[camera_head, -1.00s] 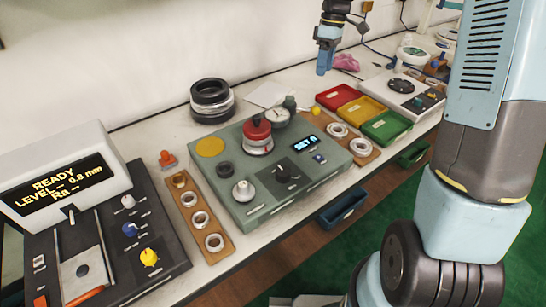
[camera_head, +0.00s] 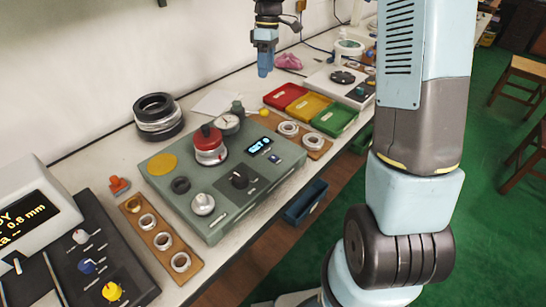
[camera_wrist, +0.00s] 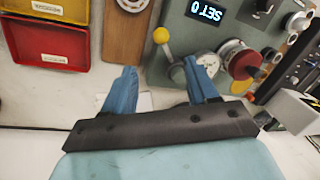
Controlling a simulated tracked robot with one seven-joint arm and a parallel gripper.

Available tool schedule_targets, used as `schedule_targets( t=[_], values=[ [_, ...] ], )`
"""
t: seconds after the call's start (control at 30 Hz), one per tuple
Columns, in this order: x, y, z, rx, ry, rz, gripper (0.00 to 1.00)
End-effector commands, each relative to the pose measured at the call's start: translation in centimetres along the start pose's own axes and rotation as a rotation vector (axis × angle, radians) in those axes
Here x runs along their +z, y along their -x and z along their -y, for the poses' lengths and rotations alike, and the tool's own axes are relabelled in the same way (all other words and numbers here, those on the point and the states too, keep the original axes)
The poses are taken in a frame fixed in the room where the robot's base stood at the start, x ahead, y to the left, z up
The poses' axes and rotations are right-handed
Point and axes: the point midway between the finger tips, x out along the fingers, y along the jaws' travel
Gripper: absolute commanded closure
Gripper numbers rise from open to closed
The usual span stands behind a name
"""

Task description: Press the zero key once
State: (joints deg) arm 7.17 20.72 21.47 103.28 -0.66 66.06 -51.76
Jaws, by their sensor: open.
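A grey-green gauge station (camera_head: 222,214) stands on the bench. A round dial gauge (camera_head: 228,124) and a red-capped stack (camera_head: 208,139) are on the station. My gripper (camera_head: 265,70) hangs above the back of the bench, apart from the station. In the wrist view its two blue fingers (camera_wrist: 161,68) are spread, with nothing between them.
Red (camera_head: 285,96), yellow (camera_head: 308,108) and green (camera_head: 336,121) trays lie right of the station. Wooden ring boards flank it, left (camera_head: 164,256) and right (camera_head: 312,152). Black rings (camera_head: 158,116) are stacked behind. A yellow ball knob (camera_wrist: 161,35) shows near my fingers.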

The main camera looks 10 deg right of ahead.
Motion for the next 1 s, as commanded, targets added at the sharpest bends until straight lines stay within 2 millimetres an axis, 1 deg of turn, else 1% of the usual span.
schedule_targets(
  t=[0.03,0.07,0.6,1.0],
  values=[
    [0.0,0.0,0.0,0.0,0.0,0.0,0.45],
    [0.0,0.0,0.0,0.0,0.0,0.0,0.47],
    [0.0,0.0,0.0,0.0,0.0,0.0,0.99],
    [0.0,0.0,0.0,0.0,0.0,0.0,1.0]
  ],
)
